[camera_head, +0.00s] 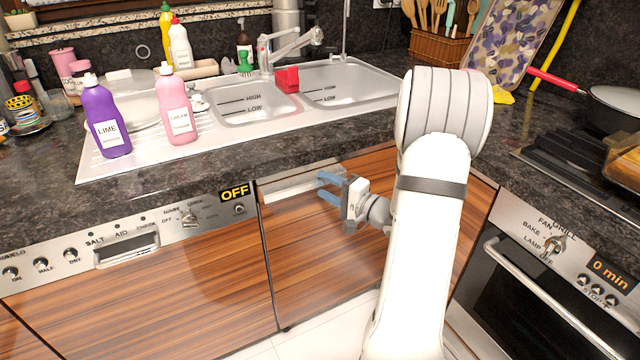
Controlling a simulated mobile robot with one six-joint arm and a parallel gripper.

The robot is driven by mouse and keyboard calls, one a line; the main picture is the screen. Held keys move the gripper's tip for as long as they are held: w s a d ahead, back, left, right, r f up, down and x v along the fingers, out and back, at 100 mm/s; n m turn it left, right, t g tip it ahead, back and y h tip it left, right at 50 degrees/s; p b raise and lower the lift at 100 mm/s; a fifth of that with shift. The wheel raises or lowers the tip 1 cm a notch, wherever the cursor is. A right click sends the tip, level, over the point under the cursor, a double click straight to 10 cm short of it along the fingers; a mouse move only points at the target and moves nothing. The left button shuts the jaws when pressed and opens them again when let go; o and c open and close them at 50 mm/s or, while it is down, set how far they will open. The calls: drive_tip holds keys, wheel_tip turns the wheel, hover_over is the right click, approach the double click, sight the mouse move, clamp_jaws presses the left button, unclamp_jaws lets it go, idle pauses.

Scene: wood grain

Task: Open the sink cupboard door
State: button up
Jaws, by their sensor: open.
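The sink cupboard door (300,262) is a wood-grain panel below the sink, between the dishwasher and the oven. It looks closed. A pale metal handle strip (290,186) runs along its top edge. My gripper (324,187) has two blue fingers, open, pointing left at the upper part of the door. The upper finger is close to the right end of the handle strip, and the lower one is below it. I cannot tell whether they touch it. My white arm hides the right part of the door.
The dishwasher front (150,290) with an "OFF" display is on the left. The oven (540,290) with its bar handle is on the right. Bottles, including a purple one (106,120), stand by the sink (250,100). A strip of pale floor (325,325) shows below the door.

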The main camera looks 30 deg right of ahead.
drive_tip(key=shift+x, duration=1.45)
drive_tip(key=shift+c, duration=0.4)
clamp_jaws()
